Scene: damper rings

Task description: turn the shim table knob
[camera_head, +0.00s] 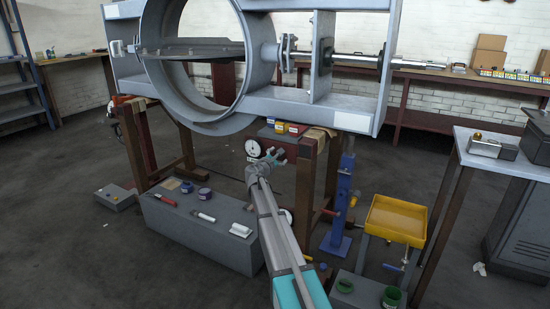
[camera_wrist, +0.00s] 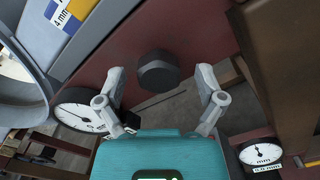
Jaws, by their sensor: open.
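A dark, faceted knob (camera_wrist: 158,70) sticks out of a dark red face (camera_wrist: 120,45) in the wrist view. My gripper (camera_wrist: 160,76) is open, with one finger on each side of the knob. Clear gaps show between the fingers and the knob in the picture; depth to it is hard to judge. In the head view my gripper (camera_head: 272,157) is just in front of the dark red shim table (camera_head: 268,136), under the large grey ring frame (camera_head: 205,128). The knob cannot be made out clearly there.
A white dial (camera_wrist: 82,116) sits close by my left finger; another dial (camera_wrist: 262,154) is at lower right. Coloured labelled blocks (camera_head: 288,128) lie on the shim table. A grey bench (camera_head: 200,235) with tools and a yellow tray (camera_head: 397,220) stand nearby.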

